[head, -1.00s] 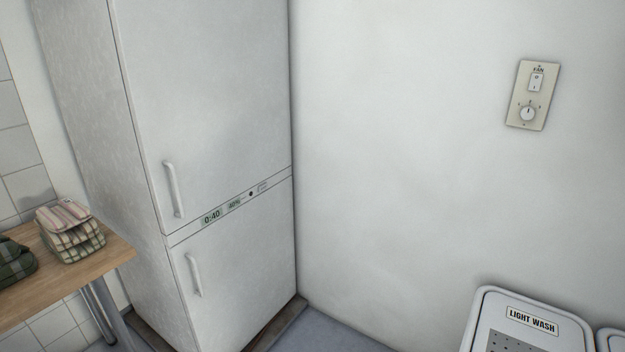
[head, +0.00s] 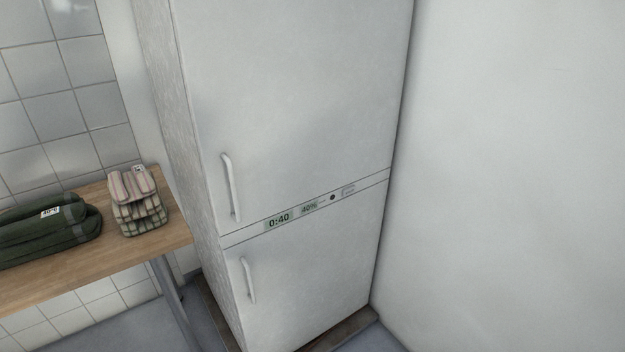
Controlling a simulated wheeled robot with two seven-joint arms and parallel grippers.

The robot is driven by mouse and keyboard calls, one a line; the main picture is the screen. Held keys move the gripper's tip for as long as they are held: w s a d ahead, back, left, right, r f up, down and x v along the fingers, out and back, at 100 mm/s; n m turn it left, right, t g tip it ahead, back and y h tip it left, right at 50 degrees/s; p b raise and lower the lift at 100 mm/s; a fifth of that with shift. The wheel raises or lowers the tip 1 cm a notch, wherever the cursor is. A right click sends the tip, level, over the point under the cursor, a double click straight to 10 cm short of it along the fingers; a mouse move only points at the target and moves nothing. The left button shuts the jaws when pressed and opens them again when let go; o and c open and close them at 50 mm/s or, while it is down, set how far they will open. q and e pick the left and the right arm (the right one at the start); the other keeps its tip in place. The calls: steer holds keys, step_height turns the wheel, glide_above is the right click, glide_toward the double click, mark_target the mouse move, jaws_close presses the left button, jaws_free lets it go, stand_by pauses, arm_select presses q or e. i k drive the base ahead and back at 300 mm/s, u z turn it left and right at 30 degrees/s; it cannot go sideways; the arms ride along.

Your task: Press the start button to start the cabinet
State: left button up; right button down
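The tall white cabinet (head: 300,110) stands in the middle of the head view, against the wall corner. It has an upper and a lower door, both shut, each with a white vertical handle on its left side. A narrow control strip runs between the doors. The strip shows a display reading 0:40 (head: 279,220), a second display reading 40% (head: 309,209), a small dark round button (head: 333,197) and small markings right of it, too small to read. Neither of my grippers is in view.
A wooden table (head: 40,285) with metal legs stands left of the cabinet. On it lie folded striped and checked cloths (head: 138,208) and a dark green bundle (head: 50,232) with a label. Grey floor shows in front. A bare white wall (head: 520,180) is on the right.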

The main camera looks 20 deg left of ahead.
mark_target(350, 190)
steer(key=u, duration=0.5)
steer(key=i, duration=0.5)
steer(key=u, duration=0.5)
